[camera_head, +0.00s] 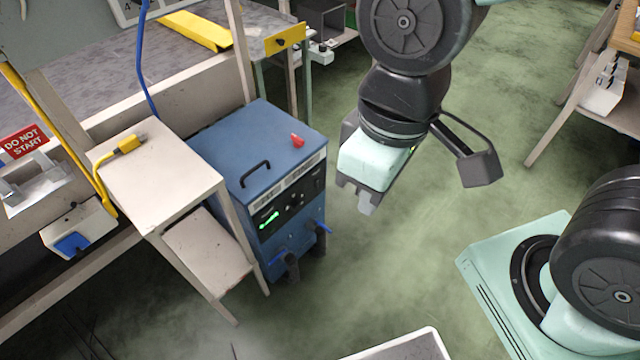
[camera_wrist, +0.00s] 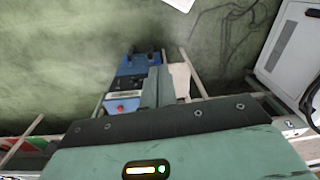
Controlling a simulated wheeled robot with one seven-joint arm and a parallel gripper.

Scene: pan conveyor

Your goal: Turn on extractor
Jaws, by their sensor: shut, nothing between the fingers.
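The extractor appears to be the blue box-shaped unit (camera_head: 262,150) on the floor beside the bench. It has a black handle and a small red part (camera_head: 297,140) on its top. Its front panel has dark knobs and a bright green part (camera_head: 269,219); blue-handled fittings sit below. My gripper (camera_head: 366,207) is shut and empty, pointing down to the right of the unit and apart from it. In the wrist view the blue unit (camera_wrist: 137,64) and its red part (camera_wrist: 121,109) show behind my shut gripper (camera_wrist: 157,82), which hides part of the unit.
A white stand (camera_head: 160,175) with a yellow plug (camera_head: 128,145) is left of the unit. A bench with a "DO NOT START" sign (camera_head: 25,141) is further left. A white tray edge (camera_head: 405,345) shows at the bottom. Green floor is clear right of the unit.

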